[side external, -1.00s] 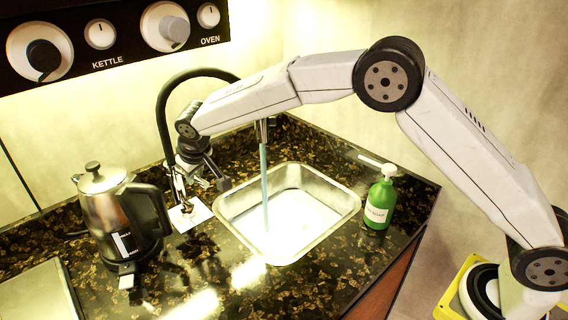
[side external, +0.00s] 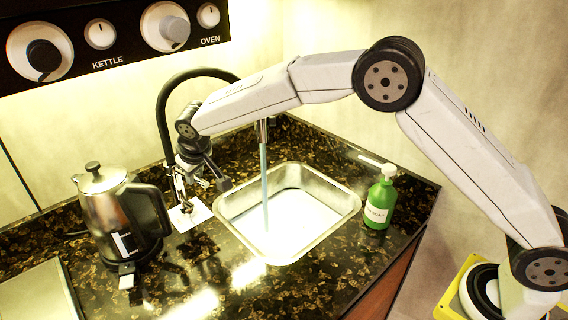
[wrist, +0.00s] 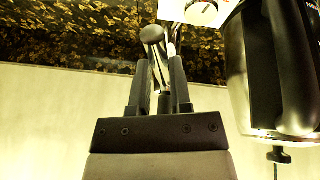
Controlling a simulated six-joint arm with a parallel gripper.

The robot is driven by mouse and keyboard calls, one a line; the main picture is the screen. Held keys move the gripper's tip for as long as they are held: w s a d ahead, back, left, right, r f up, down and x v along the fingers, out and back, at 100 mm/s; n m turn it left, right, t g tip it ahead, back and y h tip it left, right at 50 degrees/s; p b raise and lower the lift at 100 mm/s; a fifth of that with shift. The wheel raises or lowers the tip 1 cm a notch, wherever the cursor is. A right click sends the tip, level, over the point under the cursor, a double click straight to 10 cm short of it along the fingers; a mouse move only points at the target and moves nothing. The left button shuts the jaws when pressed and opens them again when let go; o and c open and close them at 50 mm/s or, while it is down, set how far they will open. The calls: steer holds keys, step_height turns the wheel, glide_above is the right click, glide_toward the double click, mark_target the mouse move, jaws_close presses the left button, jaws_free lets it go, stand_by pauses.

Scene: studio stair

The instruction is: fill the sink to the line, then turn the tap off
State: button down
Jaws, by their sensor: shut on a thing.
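The metal sink (side external: 226,203) is set into the dark speckled counter and holds pale water (side external: 300,214). A stream of water (side external: 264,185) runs from the tap spout (side external: 262,130) into it. The tap has a black curved neck (side external: 163,110), partly hidden by my arm. My gripper (side external: 180,190) is left of the sink, low over a white plate (side external: 189,217). In the wrist view my gripper (wrist: 162,75) is shut on the metal tap handle (wrist: 152,35), which shows between and beyond its fingers. I cannot make out the fill line.
A steel kettle (side external: 100,215) stands left of my gripper, also close at right in the wrist view (wrist: 240,75). A green soap bottle (side external: 380,202) stands right of the sink. A panel of knobs (side external: 110,35) is on the back wall. The front counter is clear.

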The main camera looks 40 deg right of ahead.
steer(key=shift+d+n, duration=0.3)
steer(key=shift+w+d+n+y, duration=0.35)
steer(key=shift+d+n, duration=0.25)
steer(key=shift+n, duration=0.25)
steer(key=shift+w+d+n+y, duration=0.3)
steer(key=shift+d+n+y, duration=0.25)
steer(key=shift+n, duration=0.25)
steer(key=shift+w+d+n+y, duration=0.3)
steer(key=shift+d+n, duration=0.35)
steer(key=shift+n, duration=0.2)
steer(key=c, duration=0.5)
jaws_free()
steer(key=shift+c, duration=0.2)
steer(key=shift+r, duration=0.1)
steer(key=v, duration=0.7)
steer(key=shift+r, duration=0.35)
